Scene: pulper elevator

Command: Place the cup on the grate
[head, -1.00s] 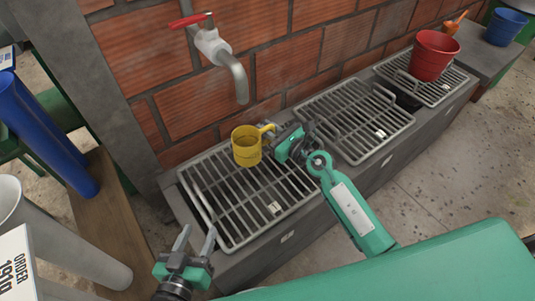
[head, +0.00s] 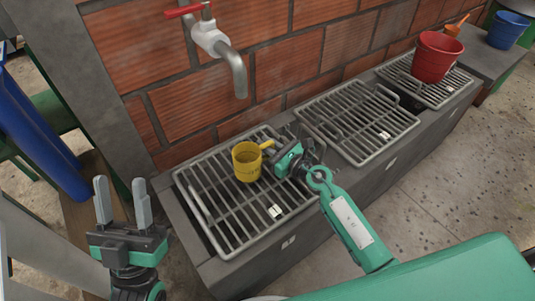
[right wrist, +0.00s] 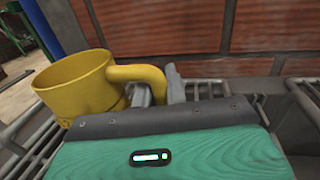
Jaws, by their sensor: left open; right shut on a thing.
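The yellow cup (head: 246,163) is upright over the nearest metal grate (head: 222,212), below the tap. My right gripper (head: 277,152) is shut on the cup's handle, on the cup's right side. In the right wrist view the cup (right wrist: 85,84) shows at the left, its handle reaching to the fingers of my right gripper (right wrist: 160,90). I cannot tell whether the cup's bottom touches the grate bars. My left gripper (head: 123,203) is open and empty, to the left of the grate, with its fingers pointing up.
A tap with a red handle (head: 212,38) hangs from the brick wall behind the grate. A second grate (head: 352,120) lies to the right, and a red bucket (head: 436,57) stands on a third. A blue bucket (head: 506,30) is at the far right. Blue tubes (head: 40,130) stand at the left.

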